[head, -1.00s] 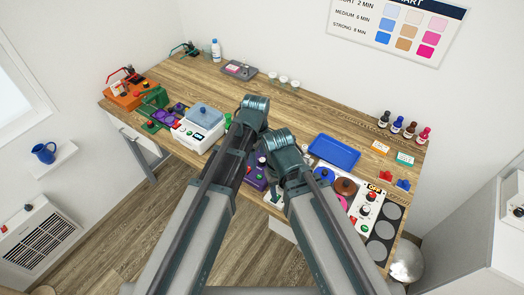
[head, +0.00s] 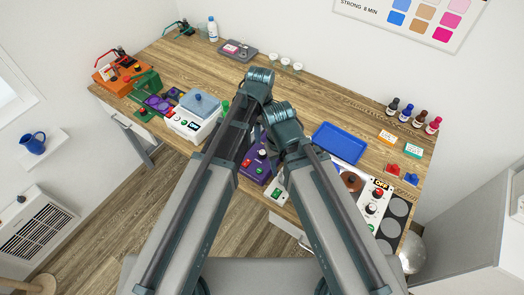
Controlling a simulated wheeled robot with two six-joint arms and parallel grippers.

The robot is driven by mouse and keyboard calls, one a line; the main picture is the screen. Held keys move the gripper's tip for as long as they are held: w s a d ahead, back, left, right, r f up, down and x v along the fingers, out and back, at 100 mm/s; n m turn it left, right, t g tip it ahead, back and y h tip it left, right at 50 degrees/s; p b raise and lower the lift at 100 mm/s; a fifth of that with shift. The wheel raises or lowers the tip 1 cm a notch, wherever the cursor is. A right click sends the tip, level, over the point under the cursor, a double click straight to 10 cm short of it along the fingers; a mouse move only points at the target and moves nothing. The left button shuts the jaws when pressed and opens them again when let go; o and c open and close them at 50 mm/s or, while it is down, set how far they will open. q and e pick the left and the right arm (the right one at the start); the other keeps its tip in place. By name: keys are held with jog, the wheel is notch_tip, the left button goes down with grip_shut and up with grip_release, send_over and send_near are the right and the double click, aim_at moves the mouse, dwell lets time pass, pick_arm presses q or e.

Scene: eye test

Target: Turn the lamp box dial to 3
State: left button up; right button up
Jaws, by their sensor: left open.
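No label marks the lamp box, so I cannot tell for sure which box it is. A purple box (head: 256,172) with a small knob and buttons stands at the front edge, partly hidden between my arms. A white panel box (head: 374,203) with an OFF display, a knob and a green button stands at the front right, partly covered by my right arm. The dial numbers are too small to read. My left gripper (head: 258,88) is open and empty at the raised end of my left arm, its fingers hardly distinguishable. My right gripper's fingers are hidden.
A blue tray (head: 336,143) lies right of my arms. A white bath with a blue lid (head: 199,104) and an orange device (head: 117,70) stand at the left. Several dark bottles (head: 407,112) line the back right. The middle of the wooden table (head: 310,95) is clear.

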aim_at(262, 152)
pick_arm(q)
notch_tip(262, 152, down, 13)
jog(key=b, duration=1.2)
jog(key=shift+w+r, duration=0.15)
jog(key=shift+r, duration=0.05)
pick_arm(e)
notch_tip(262, 152, down, 13)
jog(key=shift+r, duration=0.15)
pick_arm(q)
jog(key=shift+c, duration=0.3)
pick_arm(e)
jog(key=shift+r, duration=0.1)
pick_arm(q)
grip_shut()
